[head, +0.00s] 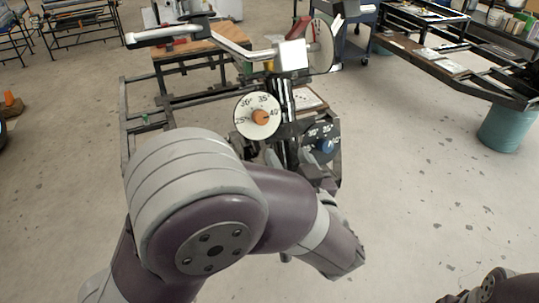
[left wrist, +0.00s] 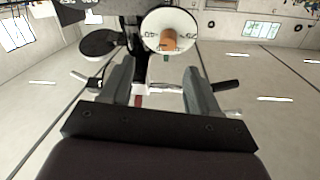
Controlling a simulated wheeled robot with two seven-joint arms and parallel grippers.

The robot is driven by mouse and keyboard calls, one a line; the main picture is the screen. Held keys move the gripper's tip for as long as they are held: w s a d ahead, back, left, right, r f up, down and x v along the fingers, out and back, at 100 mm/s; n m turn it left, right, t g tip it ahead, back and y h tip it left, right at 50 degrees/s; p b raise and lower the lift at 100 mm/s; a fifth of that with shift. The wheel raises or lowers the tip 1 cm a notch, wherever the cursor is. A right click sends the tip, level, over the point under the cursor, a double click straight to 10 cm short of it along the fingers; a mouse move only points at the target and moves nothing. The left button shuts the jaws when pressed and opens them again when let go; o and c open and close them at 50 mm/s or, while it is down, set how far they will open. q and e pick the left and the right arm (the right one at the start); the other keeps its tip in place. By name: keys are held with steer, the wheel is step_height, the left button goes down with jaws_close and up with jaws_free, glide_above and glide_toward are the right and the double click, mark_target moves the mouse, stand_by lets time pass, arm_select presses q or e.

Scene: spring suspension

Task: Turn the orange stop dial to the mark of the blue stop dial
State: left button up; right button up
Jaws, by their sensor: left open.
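The orange stop dial (head: 261,117) sits on a white round face marked 25°, 30°, 35° and 40°. The blue stop dial (head: 324,146) sits lower right on a dark face with white marks, partly cut off by my arm. I cannot read exactly where either dial points. My left gripper (head: 319,174) is below the dials, mostly hidden behind my arm in the head view. In the left wrist view my left gripper (left wrist: 158,90) is open and empty, apart from the orange dial (left wrist: 168,41), which shows beyond the fingertips. That view looks upside down.
A metal crank handle (head: 165,36) and a shiny block (head: 292,54) stand above the dials. A dark frame (head: 124,130) lies behind. A dark round plate (left wrist: 100,42) is beside the white face in the wrist view.

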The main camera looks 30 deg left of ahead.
mark_target(262, 122)
arm_select(q)
steer(key=shift+y, duration=0.3)
steer(key=x, duration=0.4)
steer(key=b+x, duration=0.1)
steer(key=x, duration=0.3)
steer(key=s+a+b+x, duration=0.1)
steer(key=x, duration=0.3)
steer(key=shift+w, duration=0.2)
steer(key=c, duration=1)
